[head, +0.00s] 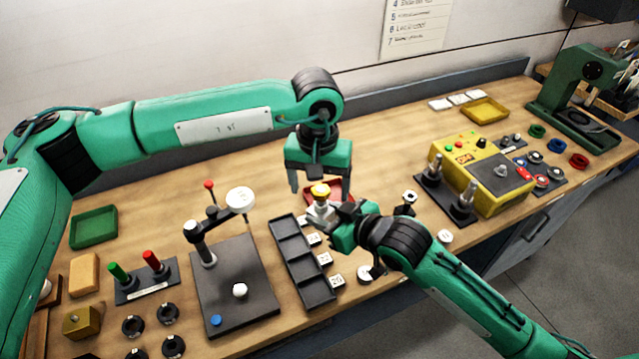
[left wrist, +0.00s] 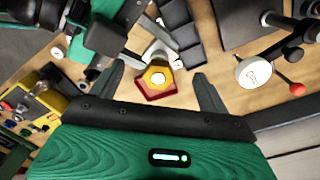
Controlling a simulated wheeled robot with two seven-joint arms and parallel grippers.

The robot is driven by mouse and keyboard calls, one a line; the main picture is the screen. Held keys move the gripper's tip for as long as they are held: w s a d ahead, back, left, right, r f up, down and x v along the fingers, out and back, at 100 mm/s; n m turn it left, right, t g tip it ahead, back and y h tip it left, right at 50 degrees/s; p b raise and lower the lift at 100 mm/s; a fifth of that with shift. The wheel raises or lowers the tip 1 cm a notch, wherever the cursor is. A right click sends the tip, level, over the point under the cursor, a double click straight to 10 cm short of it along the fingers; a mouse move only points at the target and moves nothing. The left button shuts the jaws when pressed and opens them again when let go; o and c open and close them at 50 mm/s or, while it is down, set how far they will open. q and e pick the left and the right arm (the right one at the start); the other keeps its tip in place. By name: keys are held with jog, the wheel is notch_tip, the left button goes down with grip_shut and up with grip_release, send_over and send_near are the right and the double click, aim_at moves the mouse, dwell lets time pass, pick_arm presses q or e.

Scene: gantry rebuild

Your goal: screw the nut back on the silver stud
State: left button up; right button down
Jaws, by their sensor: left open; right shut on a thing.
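A yellow hexagonal nut (head: 320,190) with a pale round centre sits at the top of a silver-white piece (head: 318,211), perhaps the stud; how far it is threaded cannot be told. My right gripper (head: 334,215) is shut on this piece from the right. My left gripper (head: 317,188) is open just above and behind the nut, pointing down. In the left wrist view, the nut (left wrist: 157,75) shows between and beyond the spread fingertips of my left gripper (left wrist: 160,85), touching neither. The silver-white piece (left wrist: 156,49) is partly hidden there.
A red tray (head: 343,187) lies behind the nut. A dark compartment tray (head: 303,278) and a dark plate with a post (head: 235,285) stand left of my right gripper. A yellow control box (head: 480,175) and two upright silver pegs on a dark base (head: 447,203) are at right.

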pick_arm(q)
jog(key=shift+s+d+r, duration=0.1)
jog(key=shift+d+r, duration=0.05)
jog(key=shift+d, duration=0.05)
pick_arm(e)
jog(key=shift+s+a, duration=0.1)
pick_arm(q)
jog(key=shift+a+r, duration=0.15)
jog(key=shift+r, duration=1.8)
jog(key=shift+a+r, duration=0.1)
jog(key=shift+r, duration=1.85)
